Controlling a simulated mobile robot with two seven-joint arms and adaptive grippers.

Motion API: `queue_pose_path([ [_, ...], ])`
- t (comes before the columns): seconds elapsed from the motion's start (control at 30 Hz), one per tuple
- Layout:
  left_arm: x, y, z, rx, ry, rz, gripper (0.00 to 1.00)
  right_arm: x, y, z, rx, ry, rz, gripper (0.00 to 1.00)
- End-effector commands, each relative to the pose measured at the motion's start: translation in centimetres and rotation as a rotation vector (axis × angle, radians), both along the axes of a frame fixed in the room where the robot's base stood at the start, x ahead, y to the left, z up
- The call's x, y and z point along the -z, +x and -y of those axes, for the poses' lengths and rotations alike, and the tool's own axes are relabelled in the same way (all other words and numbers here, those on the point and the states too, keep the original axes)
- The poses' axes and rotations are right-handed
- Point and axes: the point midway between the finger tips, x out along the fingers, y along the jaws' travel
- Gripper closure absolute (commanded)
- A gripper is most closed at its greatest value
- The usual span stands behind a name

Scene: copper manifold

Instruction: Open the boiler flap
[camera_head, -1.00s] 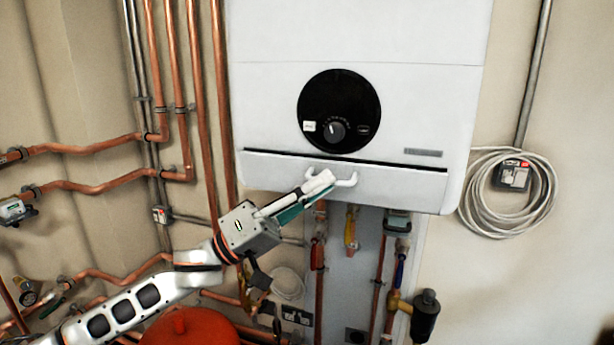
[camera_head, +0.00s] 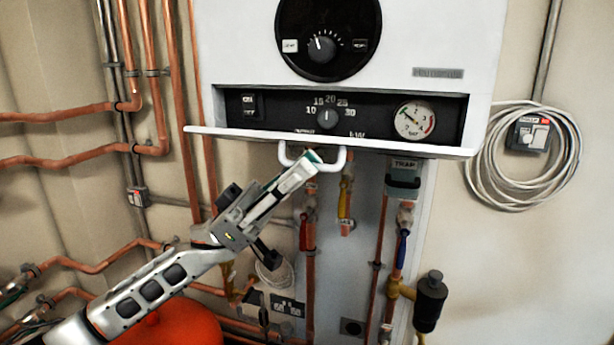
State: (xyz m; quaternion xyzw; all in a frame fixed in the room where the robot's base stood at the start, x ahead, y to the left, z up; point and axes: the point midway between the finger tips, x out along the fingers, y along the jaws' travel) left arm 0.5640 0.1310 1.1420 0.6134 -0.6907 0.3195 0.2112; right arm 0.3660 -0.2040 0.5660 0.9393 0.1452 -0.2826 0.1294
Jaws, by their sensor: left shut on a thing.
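The white boiler (camera_head: 430,40) hangs on the wall at the upper middle. Its flap (camera_head: 400,146) is folded down and seen nearly edge-on, with a white U-shaped handle (camera_head: 341,160) below it. Behind the flap a black control panel (camera_head: 285,108) shows, with a switch, a small dial and a pressure gauge (camera_head: 414,120). My left gripper (camera_head: 306,167) reaches up from the lower left and is shut on the handle; its fingertips cover part of it. My right gripper is not in view.
Copper pipes (camera_head: 180,110) run up the wall on the left. Valves and pipes (camera_head: 380,240) hang below the boiler. A red vessel (camera_head: 180,325) stands at the bottom. A coiled cable (camera_head: 490,170) hangs on the right.

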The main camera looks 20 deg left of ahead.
Motion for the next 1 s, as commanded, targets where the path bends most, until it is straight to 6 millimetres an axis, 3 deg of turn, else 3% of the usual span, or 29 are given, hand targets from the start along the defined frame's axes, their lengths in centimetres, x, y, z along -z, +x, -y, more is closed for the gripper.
queue_pose_path([
  [0.03,1.6,0.6,0.0,-0.001,-0.003,0.028,1.00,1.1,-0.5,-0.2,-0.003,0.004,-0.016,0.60],
  [0.23,2.4,0.6,0.0,-0.001,-0.006,0.187,1.00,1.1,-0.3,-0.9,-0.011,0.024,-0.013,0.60],
  [0.5,2.8,0.5,0.0,-0.001,-0.012,0.336,1.00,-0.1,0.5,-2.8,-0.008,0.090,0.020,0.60],
  [1.0,2.6,0.3,0.0,-0.002,-0.014,0.409,1.00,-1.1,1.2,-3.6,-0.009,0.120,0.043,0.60],
])
